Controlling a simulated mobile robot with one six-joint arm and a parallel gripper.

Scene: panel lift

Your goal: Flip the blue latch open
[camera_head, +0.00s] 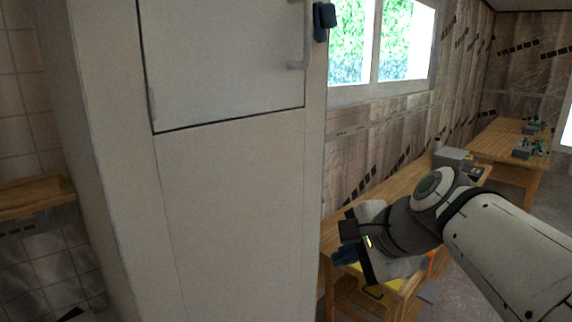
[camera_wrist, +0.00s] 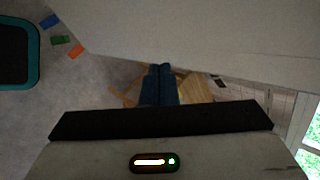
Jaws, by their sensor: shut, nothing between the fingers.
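The blue latch (camera_head: 322,20) is a small dark-blue piece on the right edge of the tall white cabinet (camera_head: 230,200), beside its upper panel door (camera_head: 220,60). The door looks closed. My gripper (camera_head: 338,257) is low in the head view, well below the latch, near the cabinet's right side. In the wrist view its two dark-blue fingers (camera_wrist: 160,68) are together with nothing between them. The latch does not show clearly in the wrist view. Whether my fingers touch the cabinet cannot be told, but they are apart from the latch.
A grey handle (camera_head: 300,50) stands on the door near its right edge. A wooden table (camera_head: 395,210) is behind my arm, with a grey box (camera_head: 453,158) on it. Another table (camera_head: 500,148) stands farther back. Open space lies above my gripper, right of the cabinet.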

